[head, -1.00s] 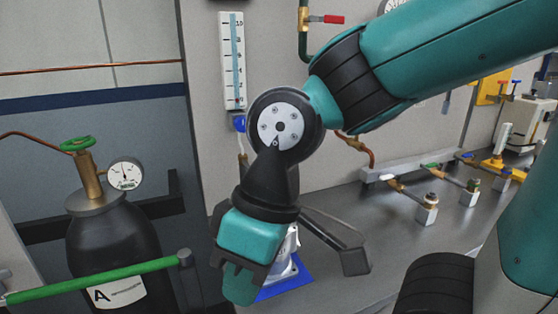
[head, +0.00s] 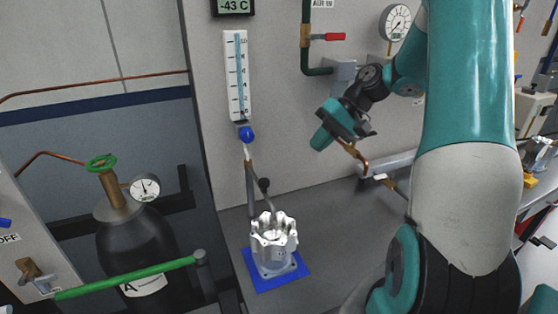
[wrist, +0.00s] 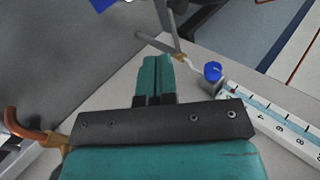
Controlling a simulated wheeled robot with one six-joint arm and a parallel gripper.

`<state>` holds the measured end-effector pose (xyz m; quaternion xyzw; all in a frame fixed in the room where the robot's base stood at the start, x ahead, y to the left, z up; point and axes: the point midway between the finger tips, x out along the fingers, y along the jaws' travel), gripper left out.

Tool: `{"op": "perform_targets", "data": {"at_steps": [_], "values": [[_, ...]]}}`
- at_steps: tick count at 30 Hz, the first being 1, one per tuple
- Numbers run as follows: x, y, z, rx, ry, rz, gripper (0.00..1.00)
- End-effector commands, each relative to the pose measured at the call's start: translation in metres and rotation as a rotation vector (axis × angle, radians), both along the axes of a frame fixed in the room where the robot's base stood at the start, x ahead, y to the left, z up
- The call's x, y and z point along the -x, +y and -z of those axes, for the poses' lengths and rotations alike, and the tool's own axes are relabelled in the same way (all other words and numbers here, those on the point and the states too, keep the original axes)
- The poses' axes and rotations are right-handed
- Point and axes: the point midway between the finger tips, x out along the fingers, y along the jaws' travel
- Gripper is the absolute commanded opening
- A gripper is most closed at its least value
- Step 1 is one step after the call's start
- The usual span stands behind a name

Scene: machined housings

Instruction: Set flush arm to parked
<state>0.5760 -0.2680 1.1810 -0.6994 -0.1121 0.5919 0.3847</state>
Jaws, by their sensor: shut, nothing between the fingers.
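The white fluted housing (head: 274,238) stands upright on a blue pad (head: 262,279) on the grey bench.
A blue knob (head: 247,134) sits below the wall scale (head: 237,75). A copper pipe (head: 357,155) is close by my gripper. A black gas cylinder (head: 145,240) and green bar (head: 125,279) stand at left. Bench left of my arm is fairly clear.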

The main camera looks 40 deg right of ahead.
Motion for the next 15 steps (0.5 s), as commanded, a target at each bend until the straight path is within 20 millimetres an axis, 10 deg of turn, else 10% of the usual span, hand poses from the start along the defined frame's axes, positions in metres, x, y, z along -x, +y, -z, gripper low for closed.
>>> {"op": "perform_targets", "data": {"at_steps": [15], "values": [[0.0005,-0.0048,0.0052,-0.013,0.002,0.019,0.0]]}}
